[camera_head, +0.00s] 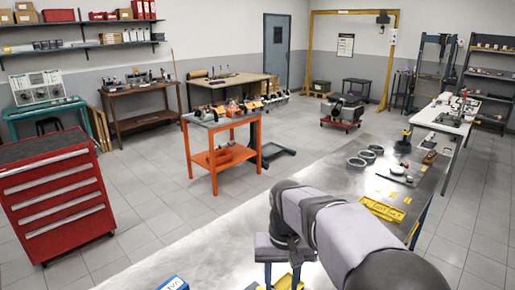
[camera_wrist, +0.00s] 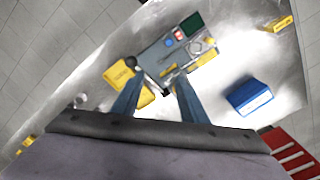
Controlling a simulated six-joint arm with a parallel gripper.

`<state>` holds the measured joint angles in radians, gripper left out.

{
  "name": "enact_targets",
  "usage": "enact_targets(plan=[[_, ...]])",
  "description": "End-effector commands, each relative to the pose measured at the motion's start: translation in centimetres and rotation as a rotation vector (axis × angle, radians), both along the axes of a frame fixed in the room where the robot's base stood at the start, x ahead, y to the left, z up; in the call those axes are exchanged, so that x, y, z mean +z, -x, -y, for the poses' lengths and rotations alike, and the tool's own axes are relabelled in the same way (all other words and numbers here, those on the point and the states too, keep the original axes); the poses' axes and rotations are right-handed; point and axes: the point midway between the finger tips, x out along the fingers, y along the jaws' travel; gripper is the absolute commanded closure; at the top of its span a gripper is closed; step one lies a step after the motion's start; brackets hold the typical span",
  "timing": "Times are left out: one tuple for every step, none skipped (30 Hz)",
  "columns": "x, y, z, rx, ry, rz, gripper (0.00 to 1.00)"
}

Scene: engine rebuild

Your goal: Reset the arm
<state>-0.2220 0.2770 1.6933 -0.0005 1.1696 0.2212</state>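My arm (camera_head: 335,225) reaches over the steel workbench (camera_head: 235,235) from the lower right in the head view. My gripper (camera_wrist: 160,80) shows in the wrist view as two blue fingers spread apart with nothing held between them. It points down above the bench. In the head view the fingers show at the bottom edge and their tips are cut off. Beyond the fingers in the wrist view lies a grey plate (camera_wrist: 158,55) with a green square, small red and blue parts and yellow pieces. Whether the fingertips touch anything is hard to tell, but they look clear of it.
A yellow case (camera_wrist: 118,75) and a blue box (camera_wrist: 249,96) lie on the bench near my gripper. Farther along the bench are several metal rings (camera_head: 367,153) and a yellow tray (camera_head: 382,209). A red tool cabinet (camera_head: 55,190) and orange cart (camera_head: 222,150) stand on the floor.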

Motion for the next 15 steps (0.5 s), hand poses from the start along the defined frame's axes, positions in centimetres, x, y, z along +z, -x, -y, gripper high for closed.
enact_targets(plan=[[0.3, 1.4, 1.2, -0.004, 0.001, -0.002, 0.6], [0.1, 2.1, 1.8, -0.004, 0.0, -0.001, 0.6], [-0.2, 3.2, 2.7, -0.004, 0.0, -0.001, 0.6], [-0.5, 4.0, 3.2, -0.004, 0.0, -0.001, 0.6], [-0.7, 4.9, 3.8, -0.004, 0.001, -0.002, 0.6], [-1.1, 6.1, 4.6, -0.003, 0.001, -0.001, 0.6], [-1.3, 7.0, 5.1, -0.003, 0.001, 0.0, 0.6], [-1.6, 8.0, 5.6, -0.002, 0.001, -0.001, 0.6], [-1.9, 9.2, 6.1, -0.002, 0.001, 0.0, 0.6], [-2.2, 10.1, 6.5, -0.001, 0.001, 0.0, 0.6], [-2.4, 10.9, 6.9, -0.001, 0.001, 0.0, 0.6], [-2.8, 12.1, 7.3, -0.001, 0.001, 0.0, 0.6], [-3.0, 12.8, 7.6, 0.0, 0.001, 0.0, 0.6], [-3.3, 13.6, 7.9, 0.001, 0.001, 0.0, 0.6], [-3.6, 14.5, 8.1, 0.001, 0.001, -0.001, 0.6]])
